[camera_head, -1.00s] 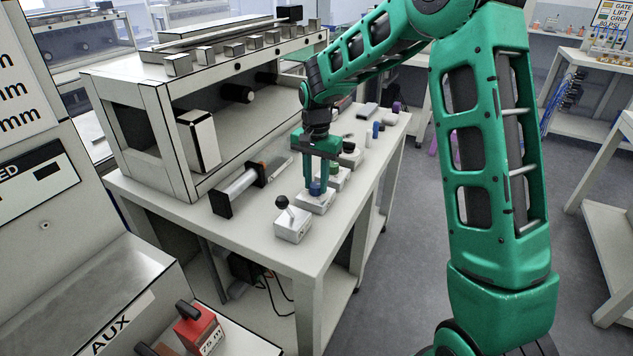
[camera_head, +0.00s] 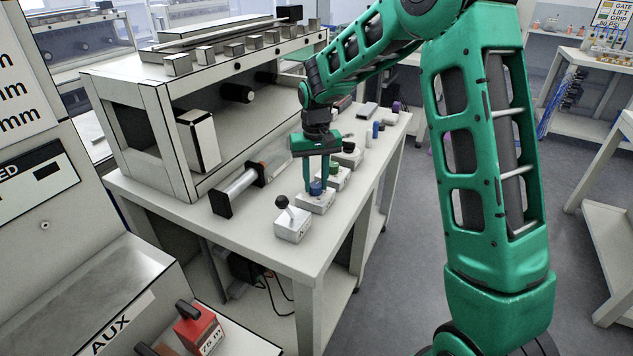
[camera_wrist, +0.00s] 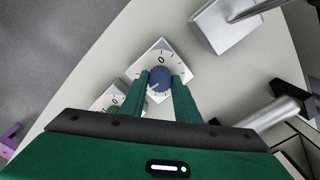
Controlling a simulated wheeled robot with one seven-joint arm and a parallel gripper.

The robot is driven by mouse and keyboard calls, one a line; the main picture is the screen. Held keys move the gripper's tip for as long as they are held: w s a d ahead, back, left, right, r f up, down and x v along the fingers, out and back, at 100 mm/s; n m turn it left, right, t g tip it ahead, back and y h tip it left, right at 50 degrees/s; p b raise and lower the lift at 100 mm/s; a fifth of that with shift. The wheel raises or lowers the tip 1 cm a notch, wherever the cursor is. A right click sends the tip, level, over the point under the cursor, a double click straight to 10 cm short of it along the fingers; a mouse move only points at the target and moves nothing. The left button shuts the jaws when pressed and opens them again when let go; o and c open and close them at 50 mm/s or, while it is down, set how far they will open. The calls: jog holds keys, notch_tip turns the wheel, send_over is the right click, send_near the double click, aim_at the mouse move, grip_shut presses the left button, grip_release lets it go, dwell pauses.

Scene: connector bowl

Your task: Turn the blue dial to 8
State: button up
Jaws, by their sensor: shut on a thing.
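The blue dial (camera_head: 316,188) is a round knob on a white box on the bench. In the wrist view the blue dial (camera_wrist: 160,79) sits on a white face with tick marks and a 0 near its far corner. A pale mark shows on the knob's lower left; the other numbers are too small or hidden to read. My gripper (camera_wrist: 159,80) has one finger on each side of the knob and is shut on it. In the head view my gripper (camera_head: 317,184) points down onto the dial.
A green dial (camera_head: 334,168) on a similar box stands just behind. A white box with a black-knobbed lever (camera_head: 292,224) stands in front, close by. A cylinder with black ends (camera_head: 236,190) lies to the left. Several small things stand farther back on the bench.

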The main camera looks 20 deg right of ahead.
aim_at(316, 184)
jog(key=shift+w+r+n, duration=0.1)
jog(key=shift+n, duration=1.1)
jog(key=o, duration=1)
jog(key=shift+o, duration=0.2)
notch_tip(316, 184, up, 11)
